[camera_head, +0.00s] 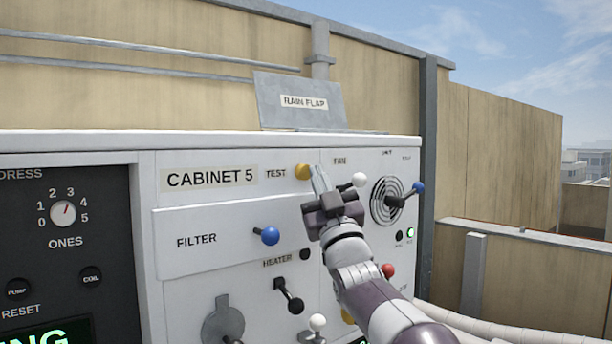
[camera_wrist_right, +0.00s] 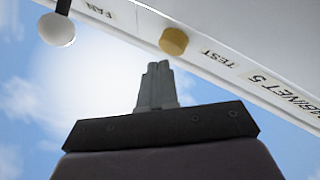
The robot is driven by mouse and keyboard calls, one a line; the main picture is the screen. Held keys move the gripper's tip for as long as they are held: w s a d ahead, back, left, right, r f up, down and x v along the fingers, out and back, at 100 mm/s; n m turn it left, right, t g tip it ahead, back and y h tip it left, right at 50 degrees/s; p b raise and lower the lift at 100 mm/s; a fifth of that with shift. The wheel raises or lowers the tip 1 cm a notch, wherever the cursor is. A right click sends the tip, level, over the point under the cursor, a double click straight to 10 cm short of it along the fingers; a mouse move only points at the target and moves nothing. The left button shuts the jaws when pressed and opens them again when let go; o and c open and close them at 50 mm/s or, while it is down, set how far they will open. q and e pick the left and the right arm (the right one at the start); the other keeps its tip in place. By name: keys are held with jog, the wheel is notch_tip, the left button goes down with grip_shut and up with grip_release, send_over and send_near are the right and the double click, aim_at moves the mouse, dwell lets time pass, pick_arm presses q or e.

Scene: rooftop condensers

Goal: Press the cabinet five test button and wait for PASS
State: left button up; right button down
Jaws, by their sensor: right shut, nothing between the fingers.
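Cabinet 5 (camera_head: 180,150) is a white panel with a printed label. Its yellow round test button (camera_head: 303,172) sits right of the word TEST, near the top edge. The button also shows in the right wrist view (camera_wrist_right: 173,41). My right gripper (camera_head: 318,170) is shut and empty, its fingertips just right of the button in the head view. In the right wrist view the fingertips (camera_wrist_right: 157,66) are a short way from the button, with a gap visible. No PASS text can be read. My left gripper is not in view.
A white knob (camera_head: 359,180) by the FAN label stands close to my right gripper. A blue filter knob (camera_head: 268,236), a black heater lever (camera_head: 290,297) and a blue-tipped fan lever (camera_head: 417,188) also stick out. The raised rain flap (camera_head: 300,103) stands above. A green light (camera_head: 410,233) glows at right.

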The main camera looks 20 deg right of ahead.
jog(key=s+b, duration=0.1)
jog(key=s+d+b, duration=0.1)
jog(key=s, duration=0.1)
jog(key=s+b, duration=0.1)
jog(key=shift+s+d, duration=0.35)
jog(key=shift+s, duration=0.05)
dwell(0.8)
